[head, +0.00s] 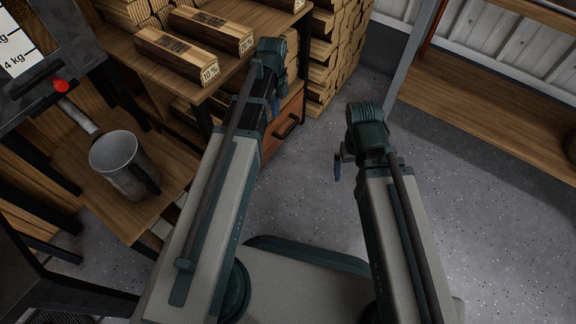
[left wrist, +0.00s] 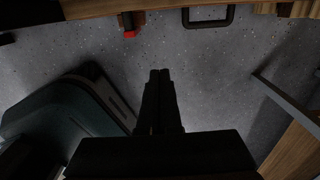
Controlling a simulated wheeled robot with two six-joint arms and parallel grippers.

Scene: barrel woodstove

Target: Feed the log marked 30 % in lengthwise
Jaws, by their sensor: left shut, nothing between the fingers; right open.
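Two wrapped split logs lie on the wooden shelf at the upper left of the head view. The front log (head: 178,55) carries an end label that reads 10 %. The end label of the log behind it (head: 212,28) is too small to read surely. A third label shows at the top edge, its log mostly cut off. My left gripper (head: 275,106) hangs beside the shelf's right end, mostly hidden by its arm; in the left wrist view its fingers (left wrist: 160,75) are shut and empty. My right gripper (head: 338,168) is open and empty above the floor. I cannot make out the stove's opening.
A grey metal mug (head: 116,158) stands on a low wooden surface at the left. A drawer with a dark handle (head: 286,125) is under the shelf. Stacked firewood (head: 335,50) stands behind. A wooden bench (head: 480,95) is at the right. The grey floor between is clear.

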